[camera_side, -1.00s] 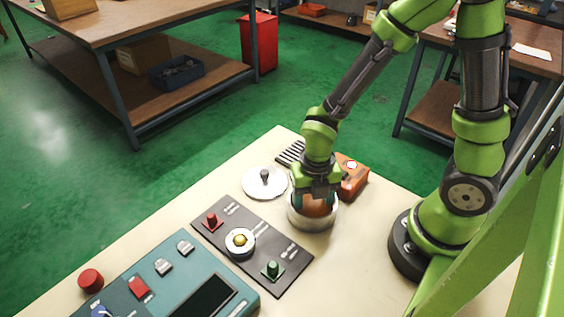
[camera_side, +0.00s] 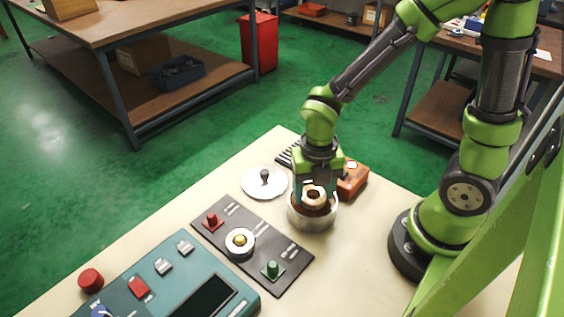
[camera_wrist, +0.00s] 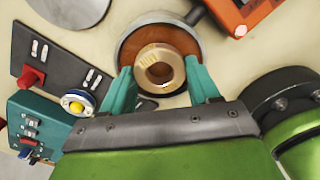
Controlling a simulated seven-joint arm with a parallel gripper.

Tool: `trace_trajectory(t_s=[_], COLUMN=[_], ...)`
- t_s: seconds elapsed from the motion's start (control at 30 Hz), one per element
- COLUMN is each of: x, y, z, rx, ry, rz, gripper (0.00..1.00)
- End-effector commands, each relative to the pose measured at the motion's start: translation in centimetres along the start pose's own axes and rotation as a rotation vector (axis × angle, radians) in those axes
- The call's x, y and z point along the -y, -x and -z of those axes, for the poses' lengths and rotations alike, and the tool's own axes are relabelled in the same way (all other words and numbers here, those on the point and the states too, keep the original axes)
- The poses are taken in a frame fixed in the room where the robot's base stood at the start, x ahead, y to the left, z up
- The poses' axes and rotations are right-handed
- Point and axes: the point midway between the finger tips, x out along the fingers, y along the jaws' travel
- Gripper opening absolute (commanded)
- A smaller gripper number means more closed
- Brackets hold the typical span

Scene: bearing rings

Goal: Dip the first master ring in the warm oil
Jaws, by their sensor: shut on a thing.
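A pale, brass-toned ring (camera_wrist: 159,70) is held between the teal fingers of my gripper (camera_wrist: 162,85) in the wrist view. In the side view the ring (camera_side: 313,196) is at the mouth of the round metal pot, and my gripper (camera_side: 314,188) points down over it. The pot (camera_side: 297,218) holds reddish-brown oil, which shows in the wrist view (camera_wrist: 137,42) around the ring's far side. The ring looks above or at the oil surface; I cannot tell whether its lower edge touches the oil. My fingers hide part of the pot.
A round lid with a knob (camera_side: 256,188) lies left of the pot. An orange-red box (camera_side: 353,181) stands close behind it to the right. A dark panel (camera_side: 216,232) with red, yellow and green fixtures and a teal console (camera_side: 180,268) lie to the front left. Bare table is at the front right.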

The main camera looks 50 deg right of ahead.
Motion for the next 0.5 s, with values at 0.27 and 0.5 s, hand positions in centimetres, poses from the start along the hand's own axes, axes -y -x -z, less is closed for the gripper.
trace_trajectory(t_s=[0.27,0.5], x=[-0.1,0.0], y=[1.5,2.4], z=[-0.1,0.0], rx=[0.003,0.001], ry=[0.001,0.001], rz=[-0.002,-0.002], gripper=[0.20,0.20])
